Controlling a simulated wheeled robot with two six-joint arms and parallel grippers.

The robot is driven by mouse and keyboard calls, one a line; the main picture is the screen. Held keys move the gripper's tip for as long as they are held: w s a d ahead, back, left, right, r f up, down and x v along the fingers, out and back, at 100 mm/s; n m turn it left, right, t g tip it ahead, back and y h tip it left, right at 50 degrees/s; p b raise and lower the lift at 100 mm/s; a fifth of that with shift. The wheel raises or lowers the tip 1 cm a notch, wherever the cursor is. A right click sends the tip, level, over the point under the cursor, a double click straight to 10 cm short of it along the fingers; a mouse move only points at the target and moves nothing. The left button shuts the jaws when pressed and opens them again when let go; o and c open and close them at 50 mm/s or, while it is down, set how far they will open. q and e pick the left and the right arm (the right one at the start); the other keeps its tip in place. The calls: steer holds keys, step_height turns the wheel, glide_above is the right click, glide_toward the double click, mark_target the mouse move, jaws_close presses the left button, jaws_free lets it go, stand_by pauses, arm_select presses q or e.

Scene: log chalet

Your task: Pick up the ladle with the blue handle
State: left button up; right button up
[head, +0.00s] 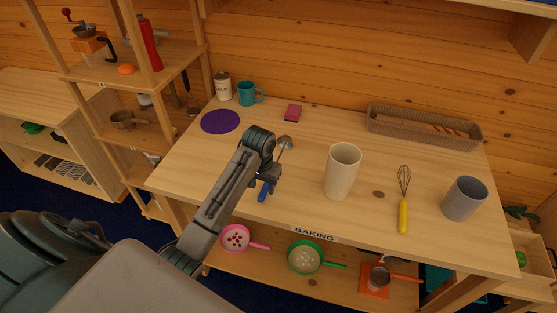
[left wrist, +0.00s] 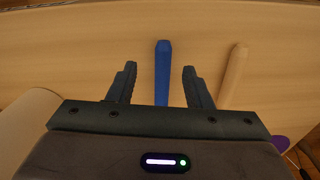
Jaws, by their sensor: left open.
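The ladle lies on the wooden table, with its blue handle (head: 264,192) towards the front edge and its grey bowl (head: 285,142) farther back. My left arm and gripper hide its middle in the head view. My left gripper (head: 271,180) is over the handle. In the left wrist view the open, empty fingers (left wrist: 160,84) point at the table, with the blue handle (left wrist: 162,72) between them and a gap on each side. My right gripper is in neither view.
A pale wooden handle (left wrist: 234,75) lies beside the ladle. A cream vase (head: 342,171) stands to the right, then a yellow-handled whisk (head: 403,215) and a grey cup (head: 464,199). A purple round mat (head: 220,122) is at left. A wicker basket (head: 423,128) sits at the back.

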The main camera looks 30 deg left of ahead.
arm_select(q)
steer(key=shift+n+g, duration=0.3)
steer(key=shift+n, duration=0.1)
steer(key=w, duration=0.2)
steer(key=w+a+r+b, duration=0.1)
steer(key=w, duration=0.1)
steer(key=w+a+r+b, duration=0.1)
steer(key=w, duration=0.1)
steer(key=shift+w+r, duration=0.1)
steer(key=shift+r, duration=0.05)
steer(key=shift+f+p, duration=0.6)
steer(key=shift+f, duration=0.15)
steer(key=f+p, duration=0.1)
steer(key=f, duration=0.1)
steer(key=f+p, duration=0.1)
steer(key=f, duration=0.2)
steer(key=shift+s+d+f+p, duration=0.15)
steer(key=shift+s+f+p, duration=0.05)
steer(key=shift+p, duration=0.2)
steer(key=shift+w+f, duration=0.1)
steer(key=shift+f, duration=0.1)
jaws_close()
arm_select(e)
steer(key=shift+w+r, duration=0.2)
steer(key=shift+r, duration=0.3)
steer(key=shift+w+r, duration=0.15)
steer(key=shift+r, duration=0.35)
